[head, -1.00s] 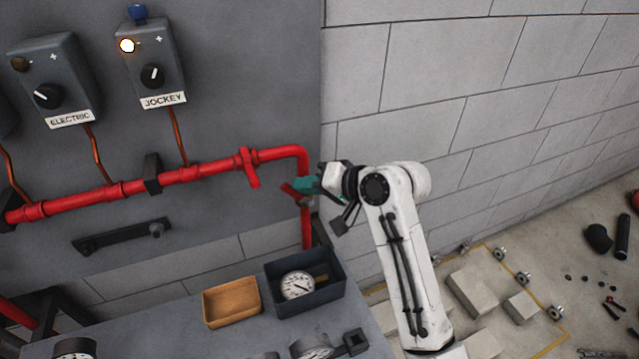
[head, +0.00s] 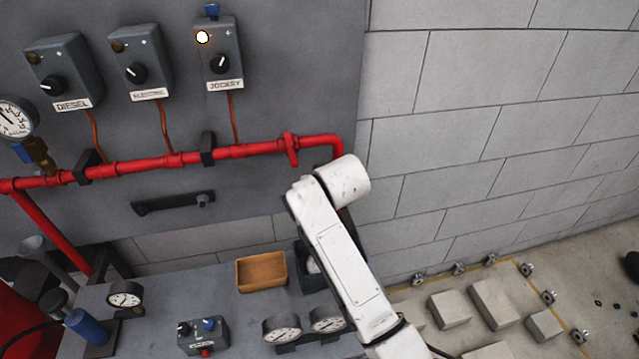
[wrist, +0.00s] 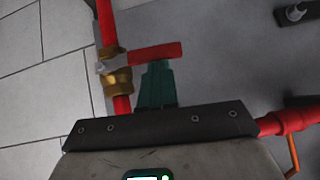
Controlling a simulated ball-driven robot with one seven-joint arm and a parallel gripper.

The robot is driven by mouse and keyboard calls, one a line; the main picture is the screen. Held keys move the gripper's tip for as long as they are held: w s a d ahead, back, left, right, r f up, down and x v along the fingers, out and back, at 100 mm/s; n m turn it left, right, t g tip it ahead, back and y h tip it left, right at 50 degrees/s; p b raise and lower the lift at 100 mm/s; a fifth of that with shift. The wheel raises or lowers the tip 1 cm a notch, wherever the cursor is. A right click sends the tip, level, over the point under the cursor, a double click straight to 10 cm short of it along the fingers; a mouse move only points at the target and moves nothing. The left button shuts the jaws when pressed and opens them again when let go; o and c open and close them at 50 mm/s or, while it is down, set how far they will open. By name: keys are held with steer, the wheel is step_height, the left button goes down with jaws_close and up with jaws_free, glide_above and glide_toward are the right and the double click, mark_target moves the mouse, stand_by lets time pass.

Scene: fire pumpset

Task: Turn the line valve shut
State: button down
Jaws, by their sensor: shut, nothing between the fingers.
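The line valve is a brass body (wrist: 116,81) on a red pipe in the wrist view, with a red lever (wrist: 155,53) that lies roughly crosswise to the pipe. My gripper (wrist: 157,66) shows there as green fingers, shut and empty. Its tips are right beside the lever, at or nearly touching its lower side; exact contact is hard to tell. In the head view my arm hides the gripper, the brass valve and its lever.
The red pipe (head: 235,151) runs along the grey panel in the head view and bends down at its right end. Below stands a bench with a brown tray (head: 262,272), a partly hidden dark tray and gauges (head: 327,318). Concrete blocks (head: 493,303) lie on the floor at right.

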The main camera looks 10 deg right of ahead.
steer(key=shift+a+f, duration=0.15)
steer(key=shift+f, duration=0.35)
stand_by(0.3)
steer(key=shift+s, duration=0.1)
steer(key=a+b+v, duration=0.1)
steer(key=v, duration=1)
steer(key=s+d+f+g, duration=0.2)
steer(key=s+d+f, duration=0.2)
steer(key=s+f, duration=0.4)
steer(key=s+d+f+g, duration=0.2)
steer(key=s+d+f, duration=0.3)
steer(key=s+f, duration=0.35)
steer(key=s+d+f+g, duration=0.2)
steer(key=s+d+f, duration=0.1)
steer(key=s, duration=0.8)
steer(key=s+d+f+g+h, duration=0.1)
steer(key=s+d+f+g, duration=0.1)
steer(key=s, duration=1)
steer(key=shift+s+d+f, duration=0.25)
steer(key=shift+d+f, duration=0.4)
steer(key=shift+f, duration=0.05)
steer(key=shift+a, duration=0.1)
